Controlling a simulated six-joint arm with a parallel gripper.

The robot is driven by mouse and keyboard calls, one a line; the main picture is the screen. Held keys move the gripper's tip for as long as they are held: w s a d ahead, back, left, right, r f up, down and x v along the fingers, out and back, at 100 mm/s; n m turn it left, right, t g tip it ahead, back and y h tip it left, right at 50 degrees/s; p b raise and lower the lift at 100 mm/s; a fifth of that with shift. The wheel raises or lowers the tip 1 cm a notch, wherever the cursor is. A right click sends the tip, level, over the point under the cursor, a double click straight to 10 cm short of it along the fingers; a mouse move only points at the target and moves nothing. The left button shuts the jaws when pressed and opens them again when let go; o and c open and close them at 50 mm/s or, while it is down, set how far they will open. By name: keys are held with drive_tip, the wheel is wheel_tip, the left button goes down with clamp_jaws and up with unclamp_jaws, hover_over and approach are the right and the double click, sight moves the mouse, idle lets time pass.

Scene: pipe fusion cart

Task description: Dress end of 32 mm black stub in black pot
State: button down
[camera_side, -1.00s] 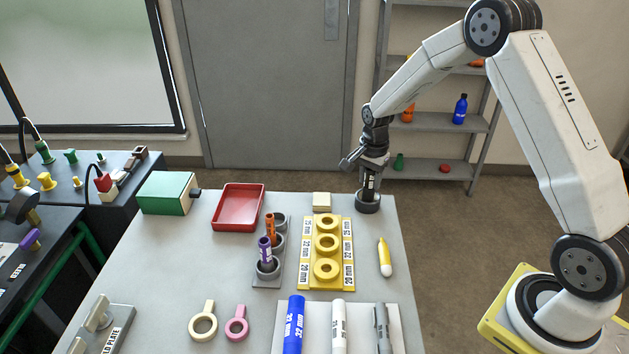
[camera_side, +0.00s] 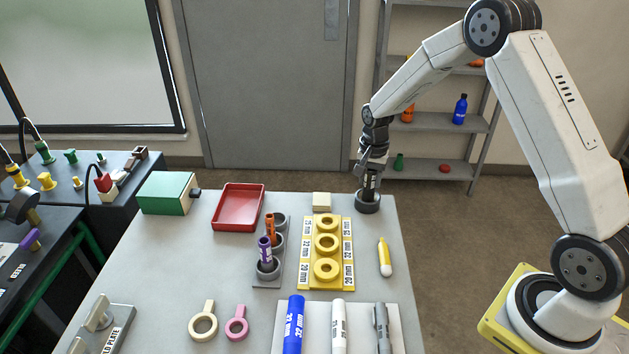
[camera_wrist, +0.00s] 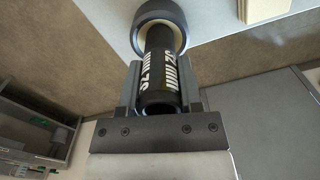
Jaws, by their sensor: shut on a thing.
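The black stub (camera_wrist: 160,75), with white "32 mm" lettering, is upright between the fingers of my gripper (camera_wrist: 160,88). In the side view my gripper (camera_side: 370,180) is above the black pot (camera_side: 368,204) at the far right corner of the table. The wrist view shows the pot (camera_wrist: 139,16) as a dark ring with a pale inside, and the stub's far end is within its mouth. How deep the end sits, and whether it touches the inside, cannot be told.
A yellow rack (camera_side: 306,278) with several rings stands left of the pot. A cream block (camera_side: 322,200) and a yellow marker-like item (camera_side: 385,257) are close by. A red tray (camera_side: 222,225), a green box (camera_side: 163,194) and a grey holder (camera_side: 262,281) are farther left.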

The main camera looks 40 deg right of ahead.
drive_tip(key=m, duration=0.6)
drive_tip(key=shift+s+f, duration=0.15)
drive_tip(key=shift+f, duration=0.05)
drive_tip(key=n, duration=0.6)
drive_tip(key=shift+r+n, duration=0.15)
drive_tip(key=shift+n, duration=0.25)
idle(0.5)
drive_tip(key=m, duration=0.6)
drive_tip(key=shift+m, duration=0.4)
drive_tip(key=n, duration=0.6)
drive_tip(key=shift+n, duration=0.4)
drive_tip(key=m, duration=0.6)
drive_tip(key=shift+m, duration=0.4)
